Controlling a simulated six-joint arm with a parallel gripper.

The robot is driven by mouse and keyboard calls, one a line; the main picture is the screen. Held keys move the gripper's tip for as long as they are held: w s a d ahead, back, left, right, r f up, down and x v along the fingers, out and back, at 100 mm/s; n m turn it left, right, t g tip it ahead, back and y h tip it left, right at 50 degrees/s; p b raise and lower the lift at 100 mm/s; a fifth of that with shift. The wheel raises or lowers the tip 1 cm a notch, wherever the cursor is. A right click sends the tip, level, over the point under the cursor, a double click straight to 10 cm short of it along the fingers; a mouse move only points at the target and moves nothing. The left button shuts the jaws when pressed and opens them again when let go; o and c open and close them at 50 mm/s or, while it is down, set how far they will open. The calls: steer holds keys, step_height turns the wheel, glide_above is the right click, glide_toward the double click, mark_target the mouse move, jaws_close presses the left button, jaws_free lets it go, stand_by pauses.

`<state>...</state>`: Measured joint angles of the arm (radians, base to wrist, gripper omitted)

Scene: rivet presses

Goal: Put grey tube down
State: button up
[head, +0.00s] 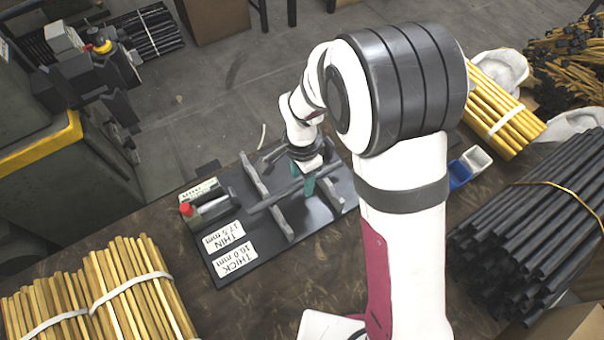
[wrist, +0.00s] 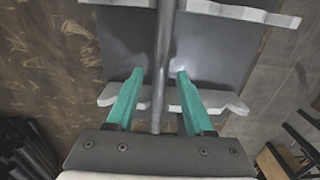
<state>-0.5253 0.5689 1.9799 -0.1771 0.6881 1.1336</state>
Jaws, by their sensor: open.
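The grey tube (head: 268,201) lies across the notched grey rails of a dark board in the head view. It runs lengthwise up the middle of the wrist view (wrist: 165,45). My gripper (head: 303,186) is over the tube, with its teal fingers pointing down. In the wrist view my gripper (wrist: 157,76) is open, with one finger on each side of the tube and visible gaps between. The near rail (wrist: 216,101) passes under the fingertips, and the far rail (wrist: 245,13) crosses the top. My arm hides part of the board's right side in the head view.
The dark board (head: 265,262) carries THICK and THIN labels and a red-capped item (head: 187,209). Yellow tube bundles (head: 110,290) lie front left, black tubes (head: 530,230) at right. Blue and white bins (head: 474,160) stand right of my arm. Bare table lies before the board.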

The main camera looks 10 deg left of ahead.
mark_target(302, 181)
step_height(302, 181, up, 12)
steer(key=s+d+r+n, duration=0.1)
steer(key=s+d+r, duration=0.4)
steer(key=d, duration=0.4)
steer(key=s+d+n+y, duration=0.1)
steer(key=s+d, duration=0.2)
steer(key=s, duration=0.4)
steer(key=s+d+n, duration=0.1)
steer(key=s+d, duration=0.2)
steer(key=s, duration=0.4)
steer(key=shift+f+y, duration=0.4)
